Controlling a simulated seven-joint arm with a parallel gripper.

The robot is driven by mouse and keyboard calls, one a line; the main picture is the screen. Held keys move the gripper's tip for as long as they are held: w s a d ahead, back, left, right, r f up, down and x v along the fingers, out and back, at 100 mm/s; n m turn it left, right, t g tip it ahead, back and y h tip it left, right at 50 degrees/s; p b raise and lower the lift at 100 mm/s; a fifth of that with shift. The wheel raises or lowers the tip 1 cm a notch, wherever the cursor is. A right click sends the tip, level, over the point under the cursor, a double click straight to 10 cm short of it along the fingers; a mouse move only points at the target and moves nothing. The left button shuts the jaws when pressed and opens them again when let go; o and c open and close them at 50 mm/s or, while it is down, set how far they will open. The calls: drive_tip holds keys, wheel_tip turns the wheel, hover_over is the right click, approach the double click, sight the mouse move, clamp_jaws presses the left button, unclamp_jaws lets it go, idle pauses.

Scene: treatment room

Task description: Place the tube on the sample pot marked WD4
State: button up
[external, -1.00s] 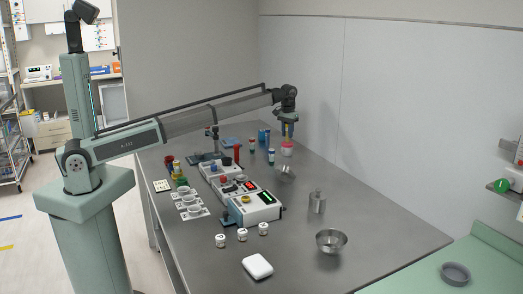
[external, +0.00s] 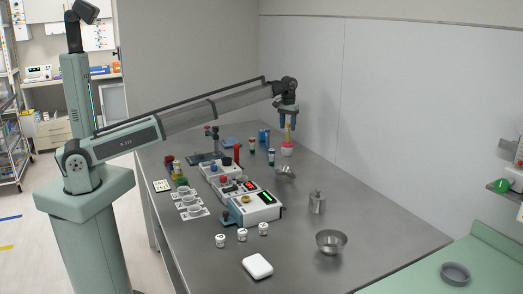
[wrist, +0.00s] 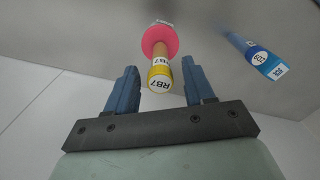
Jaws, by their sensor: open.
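A slim tube (external: 287,133) with a yellow end stands upright on a pink-red base (external: 287,147) at the far end of the table. The wrist view shows its yellow end (wrist: 159,80), labelled RB7, with the pink base (wrist: 160,42) beyond. My gripper (external: 287,124) is open just above the tube. In the wrist view its two blue fingers (wrist: 158,74) are wide apart, one on each side of the yellow end, with gaps. Small white pots (external: 242,234) with dark marks stand at the near side of the table. I cannot read WD4 anywhere.
Devices with displays (external: 254,207), dishes on white cards (external: 190,200), a metal bowl (external: 331,242), a metal flask (external: 317,202) and a white box (external: 257,267) occupy the table. Its right part is mostly clear.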

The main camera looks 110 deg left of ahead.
wheel_tip(320, 180, up, 8)
drive_tip(key=shift+r, duration=0.1)
idle(0.4)
